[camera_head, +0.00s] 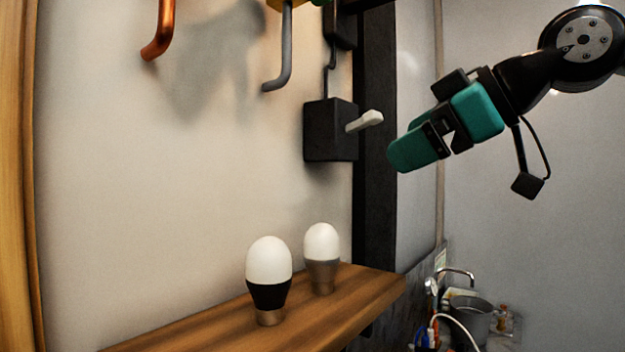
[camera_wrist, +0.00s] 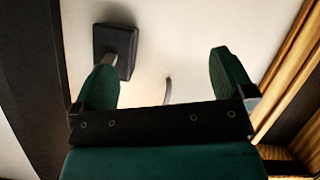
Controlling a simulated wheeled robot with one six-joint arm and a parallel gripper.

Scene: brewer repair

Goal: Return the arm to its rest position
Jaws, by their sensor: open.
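My gripper (camera_head: 398,152) is teal and black and hangs in the air at the upper right of the head view, pointing left and slightly down toward the wall. In the wrist view my gripper (camera_wrist: 163,72) has its two teal fingers wide apart, with nothing between them but the pale wall behind. A black switch box (camera_head: 322,130) with a pale lever (camera_head: 366,121) is on the wall, left of the fingertips and apart from them in the head view. The box (camera_wrist: 122,42) also shows in the wrist view, partly behind the left finger.
A wooden shelf (camera_head: 340,308) below holds a bulb with a black collar (camera_head: 268,262) and one with a grey collar (camera_head: 321,243). A copper pipe (camera_head: 161,35) and a grey pipe (camera_head: 283,55) hang above. A metal pot (camera_head: 468,318) stands low at right.

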